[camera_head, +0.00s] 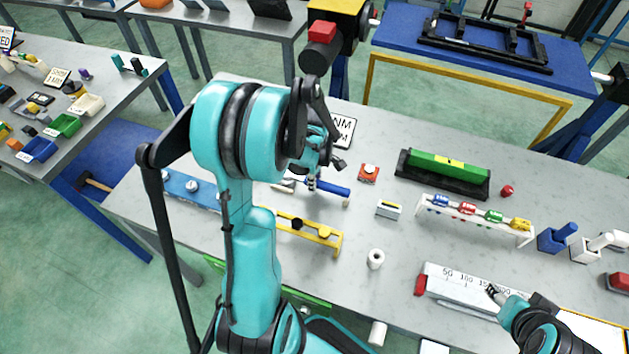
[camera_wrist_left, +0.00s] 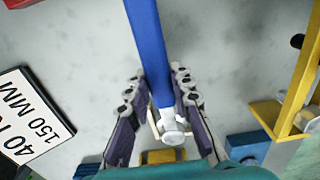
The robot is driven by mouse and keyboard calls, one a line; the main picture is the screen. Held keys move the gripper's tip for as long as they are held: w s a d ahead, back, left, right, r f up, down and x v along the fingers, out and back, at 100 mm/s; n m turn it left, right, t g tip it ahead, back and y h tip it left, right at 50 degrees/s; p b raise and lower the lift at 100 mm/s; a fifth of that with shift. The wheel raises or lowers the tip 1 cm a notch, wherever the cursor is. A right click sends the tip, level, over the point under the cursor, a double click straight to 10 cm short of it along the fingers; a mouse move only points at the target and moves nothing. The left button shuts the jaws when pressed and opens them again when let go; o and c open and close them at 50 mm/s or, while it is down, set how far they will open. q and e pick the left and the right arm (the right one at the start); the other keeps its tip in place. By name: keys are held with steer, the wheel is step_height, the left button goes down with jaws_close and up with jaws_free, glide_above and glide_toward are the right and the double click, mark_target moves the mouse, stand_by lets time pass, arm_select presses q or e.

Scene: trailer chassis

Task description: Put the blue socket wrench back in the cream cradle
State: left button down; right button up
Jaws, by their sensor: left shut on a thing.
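The blue socket wrench (camera_head: 334,189) lies close over the bench, its blue handle pointing right in the head view. In the left wrist view the blue handle (camera_wrist_left: 149,48) runs from the top edge down to a pale metal head. My left gripper (camera_head: 312,183) is shut on the wrench; its fingers (camera_wrist_left: 157,92) stand on both sides of it near the head. Small cream pieces, perhaps the cream cradle (camera_head: 346,203), show by the wrench; I cannot tell whether it rests in them. My right gripper (camera_head: 495,294) is at the lower right, its jaws too small to judge.
A yellow rack (camera_head: 325,236) stands in front of the wrench and a blue rail (camera_head: 190,189) lies to the left. An orange-red block (camera_head: 368,173), a white-topped box (camera_head: 388,209) and a white roll (camera_head: 375,258) stand to the right. A printed sign (camera_wrist_left: 32,117) stands nearby.

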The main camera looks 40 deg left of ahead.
stand_by(0.7)
arm_select(q)
steer(key=c, duration=0.8)
jaws_free()
steer(key=shift+r, duration=0.1)
steer(key=shift+r+p, duration=2.75)
steer(key=shift+r, duration=1.2)
